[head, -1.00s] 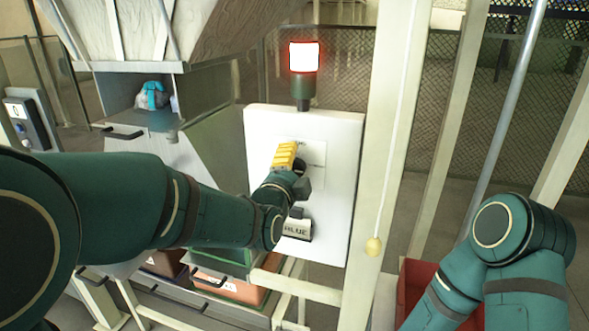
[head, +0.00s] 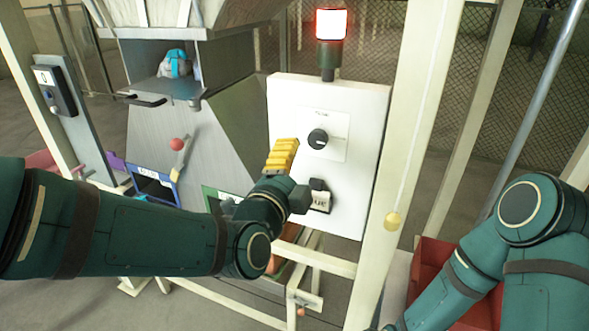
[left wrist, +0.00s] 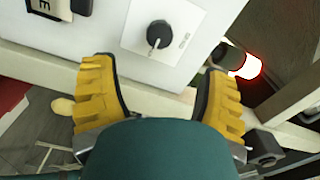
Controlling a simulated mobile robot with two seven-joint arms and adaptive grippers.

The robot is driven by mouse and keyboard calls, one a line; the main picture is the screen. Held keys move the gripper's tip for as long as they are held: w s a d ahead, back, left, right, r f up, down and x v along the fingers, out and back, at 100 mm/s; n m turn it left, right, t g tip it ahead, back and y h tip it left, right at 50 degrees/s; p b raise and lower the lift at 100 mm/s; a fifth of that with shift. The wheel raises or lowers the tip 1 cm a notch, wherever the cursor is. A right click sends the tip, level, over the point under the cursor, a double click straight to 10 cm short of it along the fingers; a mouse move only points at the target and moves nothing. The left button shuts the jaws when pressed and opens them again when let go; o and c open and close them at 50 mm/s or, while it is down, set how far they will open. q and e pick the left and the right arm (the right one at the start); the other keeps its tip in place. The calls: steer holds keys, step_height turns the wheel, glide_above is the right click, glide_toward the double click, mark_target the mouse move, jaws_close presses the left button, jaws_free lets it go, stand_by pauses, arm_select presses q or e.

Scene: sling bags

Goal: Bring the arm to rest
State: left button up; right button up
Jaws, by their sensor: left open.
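My left gripper (head: 283,157) is in front of the white panel, left of its black rotary knob (head: 318,139). In the left wrist view its two yellow fingers (left wrist: 162,95) stand wide apart with nothing between them. The knob also shows in that view (left wrist: 158,34), beyond the fingertips and apart from them. My left arm (head: 130,235) comes in from the left, stretched out. My right arm (head: 515,240) is folded at the lower right; its gripper is out of the picture.
The white panel (head: 362,130) carries a lit red-rimmed lamp (head: 331,24). A pale post (head: 405,150) stands right of it, with a yellow pull knob (head: 392,221) on a cord. A grey hopper (head: 190,130) holds a bag with blue (head: 177,63). A red bin (head: 440,268) is at the right.

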arm_select(q)
steer(key=shift+s, duration=0.2)
steer(key=shift+f, duration=0.1)
step_height(320, 180, down, 20)
steer(key=w+a+n+g+y+b, duration=0.2)
steer(key=a+n+g, duration=0.1)
steer(key=n+g, duration=0.25)
steer(key=s+a+f+n+g+b, duration=0.1)
steer(key=s+f+n+g, duration=0.2)
steer(key=f, duration=0.7)
steer(key=s+a+f+n+g+b, duration=0.1)
steer(key=s+f+n+g, duration=0.2)
steer(key=s+f+n, duration=0.4)
steer(key=s+a+f+n+g+b, duration=0.1)
steer(key=s+f+n+g, duration=0.2)
steer(key=f, duration=1)
steer(key=s+n, duration=0.2)
steer(key=s, duration=0.1)
steer(key=shift+a+g, duration=0.25)
steer(key=shift+g, duration=0.1)
